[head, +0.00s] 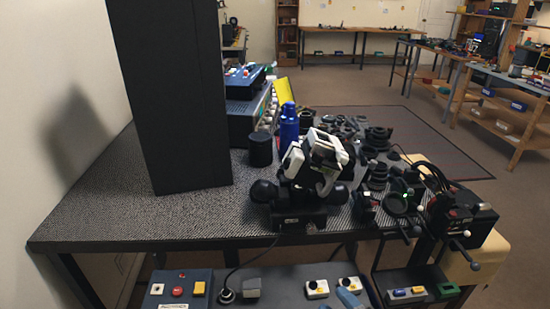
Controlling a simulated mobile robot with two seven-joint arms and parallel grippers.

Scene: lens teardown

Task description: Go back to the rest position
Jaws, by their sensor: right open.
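My left gripper is not in view. The table (110,222) has a dark speckled top. Dark ring-shaped lens parts (377,140) lie on it, behind and left of the gripper.
A black-and-white device (322,165) stands near the table's front edge. A tall dark panel (170,90), a blue bottle (289,125) and a black cylinder (260,150) stand left and behind. A control panel (180,290) with buttons lies low in front. The table's left front is clear.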

